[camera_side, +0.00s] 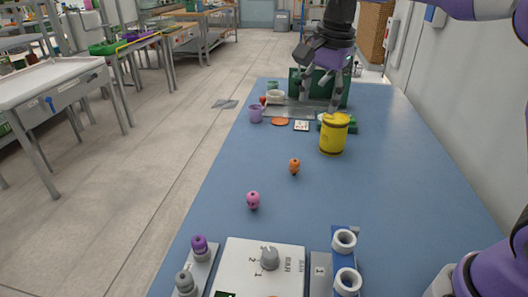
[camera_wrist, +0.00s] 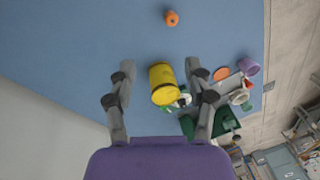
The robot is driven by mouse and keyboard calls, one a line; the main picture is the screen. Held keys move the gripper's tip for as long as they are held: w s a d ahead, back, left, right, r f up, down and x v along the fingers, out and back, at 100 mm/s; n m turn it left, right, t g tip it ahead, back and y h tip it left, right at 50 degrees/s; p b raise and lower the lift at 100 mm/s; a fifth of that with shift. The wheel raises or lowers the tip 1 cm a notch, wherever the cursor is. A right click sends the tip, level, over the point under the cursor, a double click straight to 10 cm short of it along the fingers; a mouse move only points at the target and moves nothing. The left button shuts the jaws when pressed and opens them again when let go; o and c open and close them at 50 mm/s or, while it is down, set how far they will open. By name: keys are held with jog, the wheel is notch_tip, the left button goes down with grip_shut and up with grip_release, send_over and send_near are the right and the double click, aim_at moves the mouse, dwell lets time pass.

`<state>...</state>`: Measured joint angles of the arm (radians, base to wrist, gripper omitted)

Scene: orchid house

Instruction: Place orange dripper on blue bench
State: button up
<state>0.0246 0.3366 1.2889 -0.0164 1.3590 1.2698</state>
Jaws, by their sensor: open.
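The orange dripper (camera_side: 294,166) is small and stands upright on the blue bench (camera_side: 400,200), near its middle, apart from other things. It also shows at the top of the wrist view (camera_wrist: 172,18). My gripper (camera_side: 322,97) is above the far part of the bench, beyond the dripper. Its fingers are spread and hold nothing. In the wrist view the gripper's fingers (camera_wrist: 158,73) have a yellow can between them, farther below, and the dripper lies well ahead of the fingertips.
A yellow can (camera_side: 333,138) stands between my gripper and the dripper. A pink dripper (camera_side: 253,200) is nearer the camera. A white board (camera_side: 240,262) is at the front.

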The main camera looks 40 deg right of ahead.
jog(key=s+f+n+t, duration=0.3)
jog(key=s+n, duration=1.1)
jog(key=s, duration=0.3)
jog(key=shift+s+a+f+n+t, duration=0.2)
jog(key=shift+s+a+n+t, duration=0.1)
jog(key=shift+s+a+t, duration=0.1)
